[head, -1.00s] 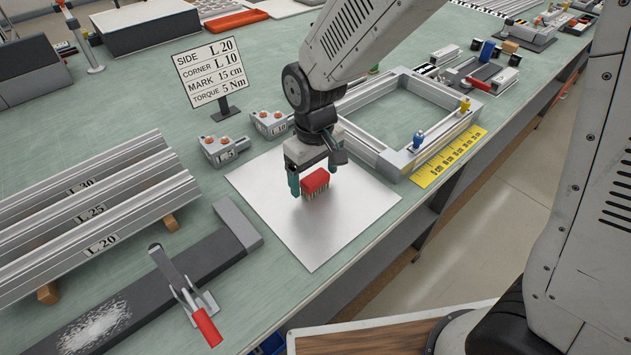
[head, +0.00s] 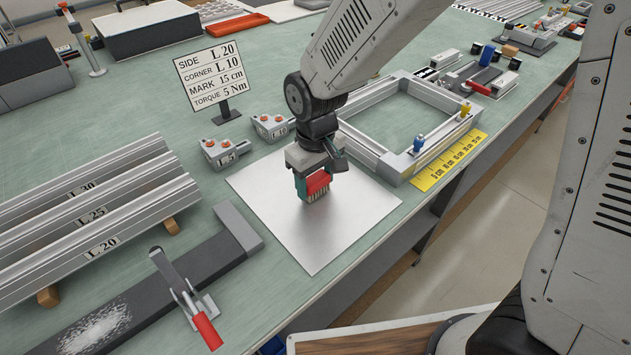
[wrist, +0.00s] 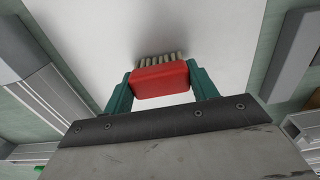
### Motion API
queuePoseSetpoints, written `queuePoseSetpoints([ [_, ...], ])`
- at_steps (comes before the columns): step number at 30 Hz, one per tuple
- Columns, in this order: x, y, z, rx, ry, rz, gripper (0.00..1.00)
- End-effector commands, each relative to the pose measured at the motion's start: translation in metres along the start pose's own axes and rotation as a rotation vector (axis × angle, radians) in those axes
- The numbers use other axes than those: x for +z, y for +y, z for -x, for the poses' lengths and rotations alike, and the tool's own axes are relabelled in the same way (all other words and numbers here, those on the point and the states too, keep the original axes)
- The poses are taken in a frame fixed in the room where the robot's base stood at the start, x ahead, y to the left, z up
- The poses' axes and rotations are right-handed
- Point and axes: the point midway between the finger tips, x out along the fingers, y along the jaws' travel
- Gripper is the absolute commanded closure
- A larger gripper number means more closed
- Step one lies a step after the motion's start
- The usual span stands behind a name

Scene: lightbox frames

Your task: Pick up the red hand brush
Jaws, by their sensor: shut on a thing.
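The red hand brush (head: 317,184) has a red block and pale bristles pointing down. It is at the silver plate (head: 270,215) on the green bench in the head view. My gripper (head: 313,186) is shut on the brush, with its teal fingers on either side of the red block. In the wrist view the brush (wrist: 160,80) sits between the two teal fingertips (wrist: 160,88). I cannot tell whether the bristles touch the plate.
A metal frame (head: 372,160) stands behind and right of the plate, with a yellow ruler (head: 450,160) beside it. Corner blocks (head: 217,152) and a sign (head: 209,75) stand behind. A red-handled clamp (head: 205,328) and aluminium profiles (head: 90,215) are at left. The plate's front is clear.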

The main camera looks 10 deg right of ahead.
Motion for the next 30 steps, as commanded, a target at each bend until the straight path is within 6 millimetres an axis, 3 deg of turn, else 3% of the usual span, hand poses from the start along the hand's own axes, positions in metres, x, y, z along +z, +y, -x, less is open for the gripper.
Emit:
queuePoseSetpoints([
  [7, 0.001, -0.003, 0.033, 0.0, 0.003, 0.002, 0.65],
  [21, 0.055, -0.096, 0.04, 0.0, 0.001, 0.006, 0.65],
  [30, 0.075, -0.131, 0.044, 0.0, 0.0, 0.004, 0.65],
])
